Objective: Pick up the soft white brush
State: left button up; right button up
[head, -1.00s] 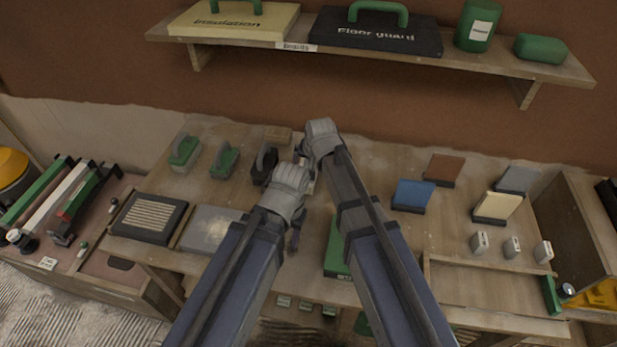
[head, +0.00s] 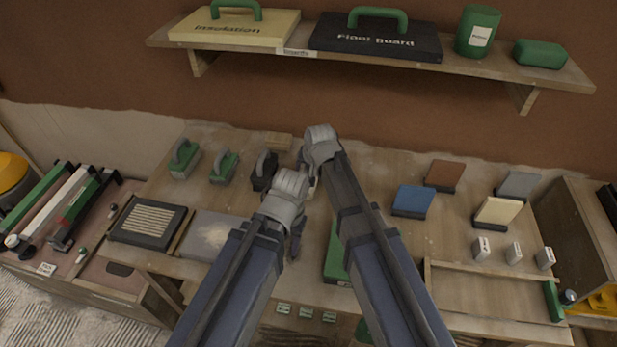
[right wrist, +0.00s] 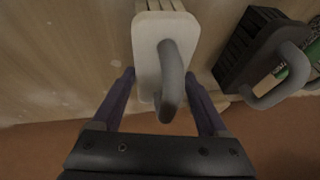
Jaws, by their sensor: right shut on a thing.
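The soft white brush (right wrist: 148,60) has a white body and a grey loop handle in the right wrist view. My right gripper (right wrist: 162,88) has one finger on each side of it and is shut on it. In the head view the brush is largely hidden behind my grippers and arms. My right gripper (head: 307,168) is there over the middle of the bench, just right of a black brush (head: 263,172). My left gripper (head: 297,238) hangs nearer the front edge, partly hidden by its own wrist; its opening does not show.
The black brush (right wrist: 247,52) stands close beside the white one. A shelf (head: 300,54) with boxes overhangs the back. Blue (head: 412,199) and other coloured blocks stand at right. A green thing (head: 335,255) lies between my arms.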

jog(key=shift+c, duration=0.5)
pick_arm(q)
jog(key=shift+r, duration=0.15)
pick_arm(e)
jog(key=shift+r, duration=0.2)
notch_tip(320, 180, up, 10)
jog(key=p, duration=1)
jog(key=shift+f, duration=0.1)
pick_arm(q)
notch_tip(320, 180, up, 10)
pick_arm(e)
jog(key=shift+f, duration=0.1)
jog(key=o, duration=1)
jog(key=c, duration=0.7)
